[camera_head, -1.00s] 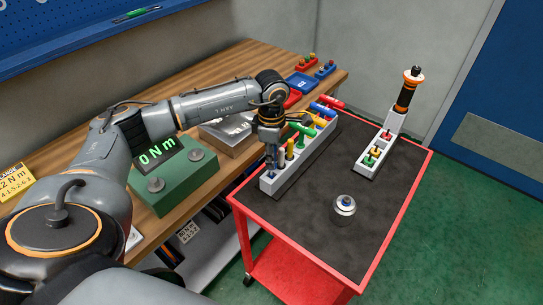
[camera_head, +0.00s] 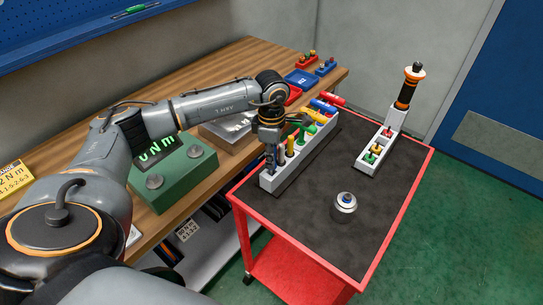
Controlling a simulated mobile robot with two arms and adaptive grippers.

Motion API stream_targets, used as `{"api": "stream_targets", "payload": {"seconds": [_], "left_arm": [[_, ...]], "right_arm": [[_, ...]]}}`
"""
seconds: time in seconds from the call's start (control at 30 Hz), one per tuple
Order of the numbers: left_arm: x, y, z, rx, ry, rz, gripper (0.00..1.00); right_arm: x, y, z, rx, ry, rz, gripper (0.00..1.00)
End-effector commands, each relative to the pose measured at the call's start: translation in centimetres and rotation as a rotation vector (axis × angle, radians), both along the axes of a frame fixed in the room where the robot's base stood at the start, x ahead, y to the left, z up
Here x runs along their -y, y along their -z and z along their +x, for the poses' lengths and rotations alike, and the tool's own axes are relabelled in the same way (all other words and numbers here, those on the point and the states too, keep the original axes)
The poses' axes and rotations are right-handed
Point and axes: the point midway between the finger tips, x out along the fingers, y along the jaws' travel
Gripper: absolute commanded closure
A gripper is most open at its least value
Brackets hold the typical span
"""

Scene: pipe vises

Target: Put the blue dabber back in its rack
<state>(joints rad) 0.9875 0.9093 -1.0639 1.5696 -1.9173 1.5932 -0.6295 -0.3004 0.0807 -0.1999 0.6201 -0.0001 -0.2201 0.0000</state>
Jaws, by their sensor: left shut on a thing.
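A long white rack (camera_head: 292,176) stands along the left side of the cart top. It holds upright coloured pieces, among them a yellow one (camera_head: 290,146), and T-handled ones in green, blue and red toward its far end. My left gripper (camera_head: 271,162) points down over the near end of this rack, shut on a slim upright piece. That piece is mostly hidden by the fingers; a bluish bit shows low between them, and it seems to be the blue dabber. I cannot tell whether its lower end is inside a slot. My right gripper is not in view.
A second white rack (camera_head: 366,167) with small coloured knobs and an orange-black tool (camera_head: 406,92) stands at the cart's far right. A metal can (camera_head: 344,203) with a bluish top stands mid-cart. The green torque box (camera_head: 172,178) sits on the wooden bench. The cart's near right is clear.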

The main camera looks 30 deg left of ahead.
Motion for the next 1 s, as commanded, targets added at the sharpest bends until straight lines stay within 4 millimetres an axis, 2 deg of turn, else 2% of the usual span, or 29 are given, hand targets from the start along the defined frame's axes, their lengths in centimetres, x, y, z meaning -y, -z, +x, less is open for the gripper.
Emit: {"api": "stream_targets", "payload": {"seconds": [1.0], "left_arm": [[0.0,1.5,0.0,0.0,0.0,0.0,1.0]], "right_arm": [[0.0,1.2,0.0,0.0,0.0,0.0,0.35]]}}
